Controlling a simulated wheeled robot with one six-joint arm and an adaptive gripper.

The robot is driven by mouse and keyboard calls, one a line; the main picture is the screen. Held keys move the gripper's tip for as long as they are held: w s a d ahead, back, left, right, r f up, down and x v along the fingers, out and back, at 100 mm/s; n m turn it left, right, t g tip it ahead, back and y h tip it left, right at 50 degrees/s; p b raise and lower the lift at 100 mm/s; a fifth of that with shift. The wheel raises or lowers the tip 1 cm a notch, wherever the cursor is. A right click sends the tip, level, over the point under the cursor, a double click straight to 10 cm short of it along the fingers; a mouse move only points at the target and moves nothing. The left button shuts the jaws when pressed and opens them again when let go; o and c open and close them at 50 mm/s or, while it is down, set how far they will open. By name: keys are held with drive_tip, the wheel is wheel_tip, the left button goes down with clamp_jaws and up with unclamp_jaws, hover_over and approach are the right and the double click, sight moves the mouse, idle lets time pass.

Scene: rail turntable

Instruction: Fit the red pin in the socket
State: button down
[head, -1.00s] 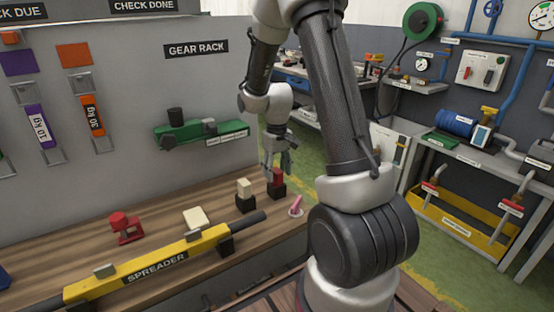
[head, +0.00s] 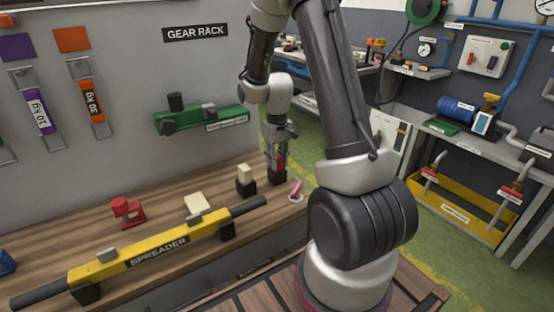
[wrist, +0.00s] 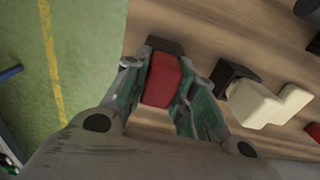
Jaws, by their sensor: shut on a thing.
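The red pin (wrist: 161,80) is a block-like red piece between the fingers of my gripper (wrist: 165,95), which is shut on it. In the head view it shows as a red strip (head: 281,162) at the fingertips. A black holder (head: 277,178) is right below it on the bench; part of this holder (wrist: 165,45) shows beyond the red piece in the wrist view. I cannot tell whether the red piece still sits in the holder. My gripper (head: 278,158) points down. No empty socket can be clearly made out.
A cream block (head: 245,173) in a black holder stands close left of my gripper. A pink peg on a small white disc (head: 296,197) is close right, near the bench edge. A yellow spreader bar (head: 150,252) lies in front. The grey wall panel (head: 130,100) stands behind.

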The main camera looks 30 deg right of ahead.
drive_tip(key=shift+r, duration=0.65)
idle(0.3)
drive_tip(key=shift+r, duration=3.05)
drive_tip(key=shift+r, duration=2.5)
